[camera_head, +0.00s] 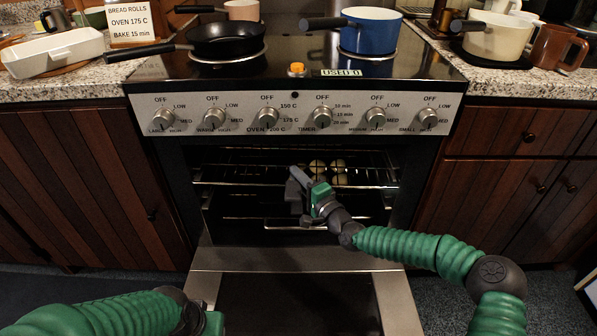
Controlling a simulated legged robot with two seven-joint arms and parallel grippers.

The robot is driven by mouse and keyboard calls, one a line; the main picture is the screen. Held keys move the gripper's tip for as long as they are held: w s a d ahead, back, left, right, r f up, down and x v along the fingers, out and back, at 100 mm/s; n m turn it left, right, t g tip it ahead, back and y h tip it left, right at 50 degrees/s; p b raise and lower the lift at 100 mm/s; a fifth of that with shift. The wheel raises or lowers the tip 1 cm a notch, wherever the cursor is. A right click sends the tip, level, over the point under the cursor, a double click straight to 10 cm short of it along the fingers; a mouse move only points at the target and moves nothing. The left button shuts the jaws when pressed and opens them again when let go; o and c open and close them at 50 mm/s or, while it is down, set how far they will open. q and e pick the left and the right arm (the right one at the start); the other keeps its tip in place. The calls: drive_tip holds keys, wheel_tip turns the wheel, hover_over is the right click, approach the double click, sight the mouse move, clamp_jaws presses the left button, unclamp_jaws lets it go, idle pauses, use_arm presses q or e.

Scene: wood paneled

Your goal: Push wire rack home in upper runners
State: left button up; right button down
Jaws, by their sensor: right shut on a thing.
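The wire rack (240,182) lies level across the upper part of the open oven cavity, with several pale rolls on it (338,168). My right gripper (300,182) is at the rack's front, shut on the rack's front edge as far as I can see; its fingers hide part of that edge. The upper runners at the cavity's sides are dark and hard to make out. My left arm (110,315) comes in at the bottom left, and its fingertips are not visible.
The oven door (300,260) is folded down in front of the cavity. A lower rack or tray handle (295,226) shows below the wire rack. A black pan (225,40) and a blue pot (370,32) stand on the hob. Cabinets flank the oven.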

sight(298, 200)
drive_tip(key=shift+s+a+r+p, duration=0.15)
drive_tip(key=shift+s+p, duration=0.25)
drive_tip(key=shift+s, duration=0.35)
drive_tip(key=shift+s+a+r+p, duration=0.1)
drive_tip(key=shift+s+p, duration=0.35)
drive_tip(key=shift+s, duration=0.35)
drive_tip(key=shift+s+a+r+p, duration=0.15)
drive_tip(key=shift+s+p, duration=0.25)
drive_tip(key=shift+s, duration=0.35)
drive_tip(key=shift+s+d+f+p, duration=0.15)
drive_tip(key=shift+s+p, duration=0.4)
drive_tip(key=shift+s, duration=0.55)
drive_tip(key=shift+s+d+r+p, duration=0.1)
drive_tip(key=shift+s+p, duration=0.45)
drive_tip(key=shift+s, duration=0.55)
drive_tip(key=s+p, duration=0.2)
drive_tip(key=s, duration=0.6)
drive_tip(key=shift+s+p, duration=0.15)
drive_tip(key=shift+p, duration=0.25)
drive_tip(key=shift+d+f, duration=0.1)
drive_tip(key=shift+f, duration=0.1)
drive_tip(key=shift+f+n+y+b, duration=0.1)
drive_tip(key=shift+n+y+b, duration=0.25)
drive_tip(key=shift+y, duration=0.15)
drive_tip(key=shift+d+f+g, duration=0.25)
drive_tip(key=shift+g, duration=0.05)
drive_tip(key=shift+r+p, duration=0.1)
drive_tip(key=shift+p, duration=0.25)
